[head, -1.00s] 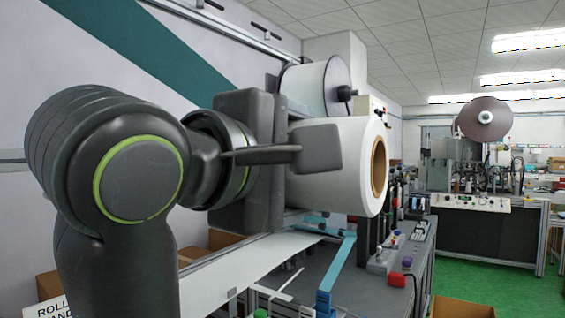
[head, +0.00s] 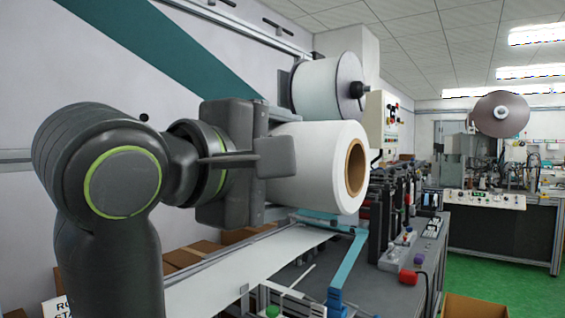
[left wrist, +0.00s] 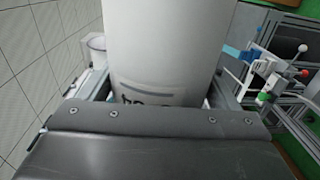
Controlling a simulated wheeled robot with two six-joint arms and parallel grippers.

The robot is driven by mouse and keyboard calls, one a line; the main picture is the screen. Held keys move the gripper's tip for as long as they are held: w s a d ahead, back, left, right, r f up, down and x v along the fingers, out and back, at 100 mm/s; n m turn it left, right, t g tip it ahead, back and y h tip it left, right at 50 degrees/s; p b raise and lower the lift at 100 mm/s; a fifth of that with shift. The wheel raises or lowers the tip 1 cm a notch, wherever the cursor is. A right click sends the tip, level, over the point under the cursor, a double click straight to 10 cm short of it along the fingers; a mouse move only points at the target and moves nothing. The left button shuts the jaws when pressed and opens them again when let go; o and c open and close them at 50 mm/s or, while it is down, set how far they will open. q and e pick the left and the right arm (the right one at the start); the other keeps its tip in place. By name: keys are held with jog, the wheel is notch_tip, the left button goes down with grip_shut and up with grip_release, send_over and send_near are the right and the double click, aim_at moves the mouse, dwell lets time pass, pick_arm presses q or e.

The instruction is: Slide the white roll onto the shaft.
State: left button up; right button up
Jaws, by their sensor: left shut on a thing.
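The white roll (head: 318,150) with a brown core is held by my left gripper (head: 277,157), high above the machine bench in the head view. The roll lies on its side, its open core end facing right and toward me. In the left wrist view the roll (left wrist: 168,45) fills the upper middle, against the gripper body (left wrist: 155,135). Another white roll (head: 318,88) with a grey end disc and black knob sits on the machine behind. I cannot make out a bare shaft. My right gripper is not in view.
The bench (head: 300,283) below carries a white strip, a blue bracket (head: 347,265) and a red knob (head: 408,277). A control box (head: 382,120) stands behind the held roll. Cardboard boxes (head: 195,252) lie at the left wall.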

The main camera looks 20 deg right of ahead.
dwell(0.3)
pick_arm(q)
jog(key=shift+a+r, duration=0.1)
jog(key=shift+w+a+p, duration=0.2)
jog(key=shift+w+p, duration=0.1)
jog(key=shift+p, duration=0.15)
jog(key=shift+w+a+p, duration=0.55)
jog(key=shift+w+a, duration=0.1)
jog(key=shift+w, duration=0.2)
jog(key=shift+w+a+p, duration=0.55)
jog(key=shift+w+a, duration=0.05)
jog(key=shift+w, duration=0.25)
jog(key=shift+w+a+p, duration=0.2)
jog(key=shift+w+p, duration=0.15)
jog(key=shift+w+a+p, duration=0.65)
jog(key=shift+w, duration=0.2)
jog(key=shift+w+a+p, duration=0.6)
jog(key=shift+w, duration=0.25)
